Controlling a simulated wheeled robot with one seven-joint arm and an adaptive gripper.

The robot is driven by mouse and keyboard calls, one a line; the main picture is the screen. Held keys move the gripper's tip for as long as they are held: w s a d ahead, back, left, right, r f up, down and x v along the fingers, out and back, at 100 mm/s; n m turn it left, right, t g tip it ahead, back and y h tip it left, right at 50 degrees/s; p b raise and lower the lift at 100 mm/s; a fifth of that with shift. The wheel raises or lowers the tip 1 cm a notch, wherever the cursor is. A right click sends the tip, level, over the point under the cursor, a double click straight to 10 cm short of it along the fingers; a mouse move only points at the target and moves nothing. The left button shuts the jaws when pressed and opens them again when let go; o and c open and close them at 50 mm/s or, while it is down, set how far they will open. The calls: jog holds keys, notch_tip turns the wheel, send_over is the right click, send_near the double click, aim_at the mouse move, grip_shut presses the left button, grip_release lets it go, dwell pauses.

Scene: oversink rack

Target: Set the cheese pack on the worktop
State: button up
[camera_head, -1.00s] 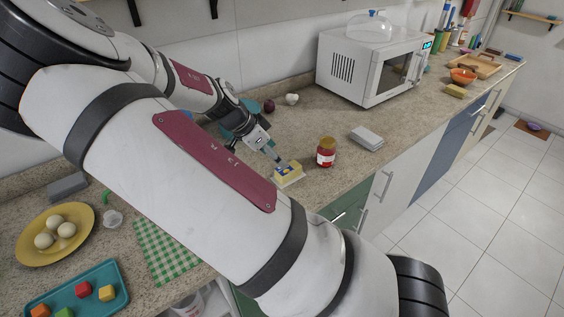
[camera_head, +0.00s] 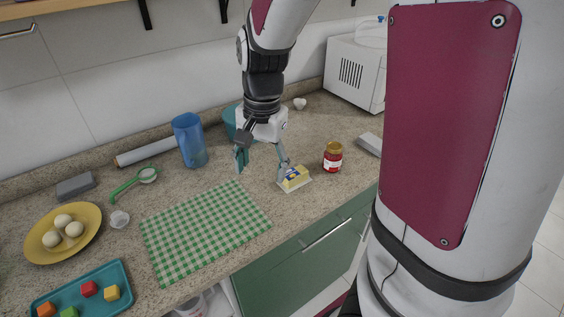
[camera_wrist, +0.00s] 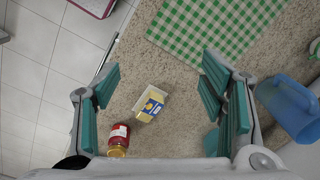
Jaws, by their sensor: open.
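The cheese pack (camera_head: 294,179), a yellow block with a blue label in a pale tray, lies on the speckled stone worktop (camera_head: 330,215) near its front edge. In the wrist view the cheese pack (camera_wrist: 151,103) appears between the spread fingers, beyond their tips and touched by neither. My gripper (camera_head: 262,168) is open and empty, with teal finger pads. In the head view it hangs just left of the pack, and its right finger appears close to the pack's left edge. My gripper (camera_wrist: 160,85) also shows open in the wrist view.
A red jar (camera_head: 333,157) stands right of the pack. A green checkered cloth (camera_head: 203,230) lies to the left. A blue pitcher (camera_head: 190,141) and a teal container (camera_head: 231,120) stand behind. A microwave (camera_head: 355,72) is at the back right.

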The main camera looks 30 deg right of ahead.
jog(key=s+a+r+n+t, duration=0.2)
jog(key=s+r+n, duration=0.3)
jog(key=s+r, duration=0.1)
jog(key=s+a+r+n+t, duration=0.2)
jog(key=s+r+n, duration=0.4)
jog(key=s, duration=0.2)
jog(key=shift+s+r+t+h, duration=0.15)
jog(key=shift+s+t+h, duration=0.1)
jog(key=shift+t+h, duration=0.05)
